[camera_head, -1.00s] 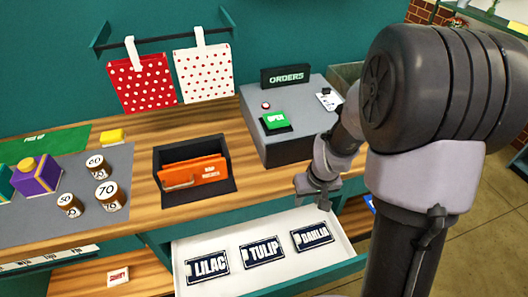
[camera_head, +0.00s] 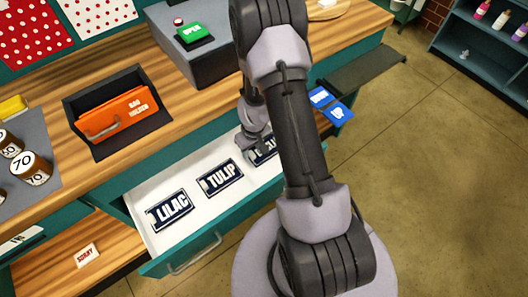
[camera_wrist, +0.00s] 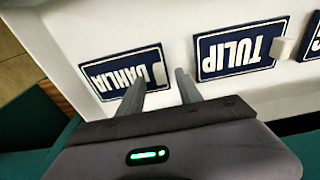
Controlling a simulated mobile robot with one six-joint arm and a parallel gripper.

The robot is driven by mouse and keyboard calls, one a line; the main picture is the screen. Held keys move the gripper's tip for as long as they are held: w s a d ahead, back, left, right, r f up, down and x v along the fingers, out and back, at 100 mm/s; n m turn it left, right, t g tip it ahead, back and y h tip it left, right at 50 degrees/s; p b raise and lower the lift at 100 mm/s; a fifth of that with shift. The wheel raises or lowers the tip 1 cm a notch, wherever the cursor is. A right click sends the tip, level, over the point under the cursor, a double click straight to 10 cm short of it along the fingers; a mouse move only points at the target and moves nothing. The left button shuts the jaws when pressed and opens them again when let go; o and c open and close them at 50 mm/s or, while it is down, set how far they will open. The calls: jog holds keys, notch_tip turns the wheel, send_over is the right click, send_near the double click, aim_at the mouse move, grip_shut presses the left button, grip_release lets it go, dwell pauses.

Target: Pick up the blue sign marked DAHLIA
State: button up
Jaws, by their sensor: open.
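The DAHLIA sign is a dark blue plate with white letters and a white border. It lies flat in the open white drawer, at the right end of the row in the head view (camera_head: 261,157), partly hidden by my arm. My gripper (camera_wrist: 162,78) is open and empty. In the wrist view, its left finger reaches the sign's lower right edge, and its right finger points at the gap towards the TULIP sign (camera_wrist: 240,48). I cannot tell whether it touches the sign.
The LILAC sign (camera_head: 169,211) lies left of the TULIP sign in the drawer (camera_head: 180,238). The counter edge stands above the drawer. Blue cards (camera_head: 335,110) lie to the right. Open floor extends right.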

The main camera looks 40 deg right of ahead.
notch_tip(320, 180, down, 2)
jog(key=shift+w+f, duration=0.15)
jog(key=shift+f, duration=0.05)
jog(key=shift+r, duration=0.1)
grip_shut()
jog(key=shift+r, duration=0.1)
